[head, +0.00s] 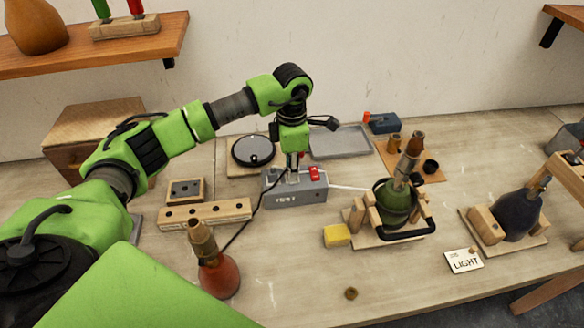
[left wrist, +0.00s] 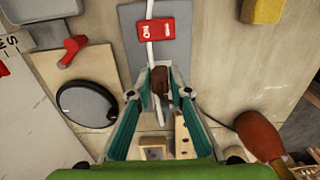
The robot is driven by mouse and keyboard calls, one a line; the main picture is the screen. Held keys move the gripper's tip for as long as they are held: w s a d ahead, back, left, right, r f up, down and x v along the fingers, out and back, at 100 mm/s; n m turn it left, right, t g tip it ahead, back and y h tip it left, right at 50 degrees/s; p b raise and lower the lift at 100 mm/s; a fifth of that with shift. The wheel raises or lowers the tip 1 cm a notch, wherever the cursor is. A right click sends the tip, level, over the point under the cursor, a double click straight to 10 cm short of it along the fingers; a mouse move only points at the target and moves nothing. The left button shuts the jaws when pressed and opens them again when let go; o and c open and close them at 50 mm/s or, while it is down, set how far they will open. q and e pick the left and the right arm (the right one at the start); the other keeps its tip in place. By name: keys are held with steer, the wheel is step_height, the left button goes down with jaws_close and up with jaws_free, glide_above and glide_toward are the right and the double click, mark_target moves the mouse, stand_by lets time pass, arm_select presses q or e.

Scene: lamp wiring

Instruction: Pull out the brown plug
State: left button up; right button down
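The grey test box (head: 297,188), marked TEST, stands mid-table with a red switch (head: 314,173) on top. The brown plug (left wrist: 160,80) shows between my left fingertips in the left wrist view, over the grey box (left wrist: 176,55). My left gripper (head: 293,172) points down at the box's left part. Its fingers (left wrist: 160,78) look closed against the plug's two sides. In the head view the plug is mostly hidden by the fingers. My right gripper is in neither view.
A red lamp base (head: 220,276) stands at front left, a green lamp (head: 397,203) in a wooden stand to the right. A yellow block (head: 337,235) lies before the box. A wooden strip (head: 205,213) and a round black disc (head: 253,150) are nearby. A dark cord runs beside the box.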

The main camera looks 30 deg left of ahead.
arm_select(q)
jaws_close()
steer(key=shift+o, duration=0.4)
jaws_free()
jaws_close()
steer(key=shift+r, duration=0.15)
steer(key=shift+r+p, duration=0.35)
steer(key=shift+r, duration=0.3)
steer(key=shift+r+p, duration=1.05)
steer(key=shift+r, duration=0.95)
